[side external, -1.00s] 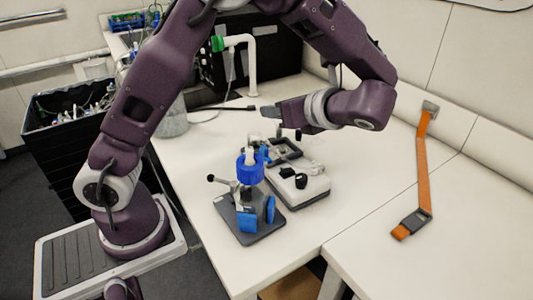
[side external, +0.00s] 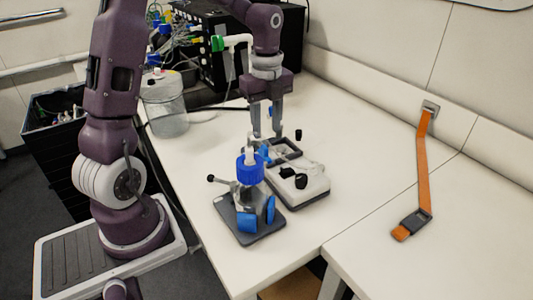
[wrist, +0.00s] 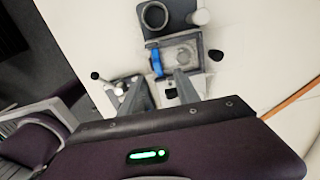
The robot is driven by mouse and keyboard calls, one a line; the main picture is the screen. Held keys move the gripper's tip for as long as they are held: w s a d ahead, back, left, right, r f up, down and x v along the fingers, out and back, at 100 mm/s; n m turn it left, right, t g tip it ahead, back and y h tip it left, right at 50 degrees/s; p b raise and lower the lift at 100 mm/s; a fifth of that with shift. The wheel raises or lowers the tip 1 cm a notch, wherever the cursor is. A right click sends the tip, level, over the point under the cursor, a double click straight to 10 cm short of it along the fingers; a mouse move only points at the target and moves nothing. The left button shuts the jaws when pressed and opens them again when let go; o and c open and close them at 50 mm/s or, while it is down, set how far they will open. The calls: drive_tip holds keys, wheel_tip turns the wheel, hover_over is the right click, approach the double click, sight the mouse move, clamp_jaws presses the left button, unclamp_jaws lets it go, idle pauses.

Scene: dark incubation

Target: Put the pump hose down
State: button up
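My gripper (side external: 266,136) points down over the bench, its two fingers apart. In the wrist view the open fingertips (wrist: 164,77) have a gap with a small blue part (wrist: 157,62) showing beyond it. This blue part also shows just below the fingers in the side view (side external: 264,153). I see no hose held between the fingers. A dark hose or cable (side external: 215,109) lies on the bench behind and left of the gripper; I cannot tell whether it is the pump hose.
A stand with a blue cap (side external: 250,170) and a white device (side external: 302,187) with a grey square frame are close below the gripper. A clear jar (side external: 165,108) stands at left. An orange strap (side external: 422,165) lies at right.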

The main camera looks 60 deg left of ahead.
sight(265, 146)
drive_tip(key=f, duration=0.5)
drive_tip(key=shift+s+a+f, duration=0.15)
drive_tip(key=shift+a, duration=0.1)
clamp_jaws()
wheel_tip(265, 146, up, 10)
drive_tip(key=s+a+f+n, duration=0.2)
drive_tip(key=s+a+n, duration=0.3)
drive_tip(key=n, duration=0.4)
drive_tip(key=s+a+f+n, duration=0.3)
drive_tip(key=s+n, duration=0.4)
drive_tip(key=n, duration=0.2)
drive_tip(key=f, duration=0.9)
drive_tip(key=shift+s+a+f, duration=0.25)
drive_tip(key=shift+s+f, duration=0.05)
drive_tip(key=shift+f, duration=0.1)
